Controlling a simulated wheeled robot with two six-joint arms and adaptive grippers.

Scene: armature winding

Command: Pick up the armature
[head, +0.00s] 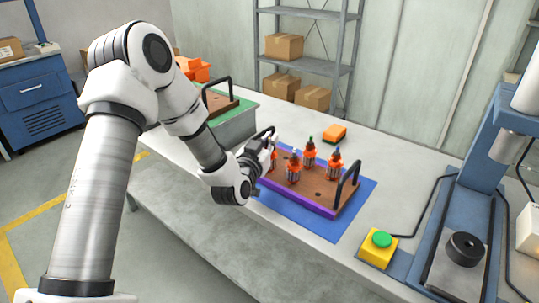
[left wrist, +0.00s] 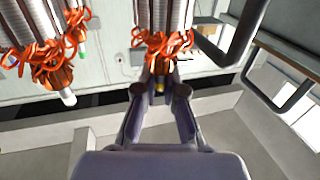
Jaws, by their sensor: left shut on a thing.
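My left gripper (head: 268,140) is at the left end of a brown tray with a purple edge (head: 318,205), shut on an armature (head: 274,153). In the left wrist view the fingertips (left wrist: 160,90) close around the end of this armature's shaft, next to its orange windings (left wrist: 163,43). In the head view it is mostly hidden by the gripper, and I cannot tell whether it is clear of the tray. Three other armatures, (head: 293,170), (head: 309,153) and (head: 334,163), stand upright in the tray. My right gripper is not in view.
The tray has black handles (head: 347,183) and lies on a blue mat (head: 345,225). A second handled tray (head: 218,103) sits on a green-grey box behind my arm. An orange object (head: 334,133), a green button on a yellow box (head: 380,242) and a blue machine (head: 470,200) are nearby.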

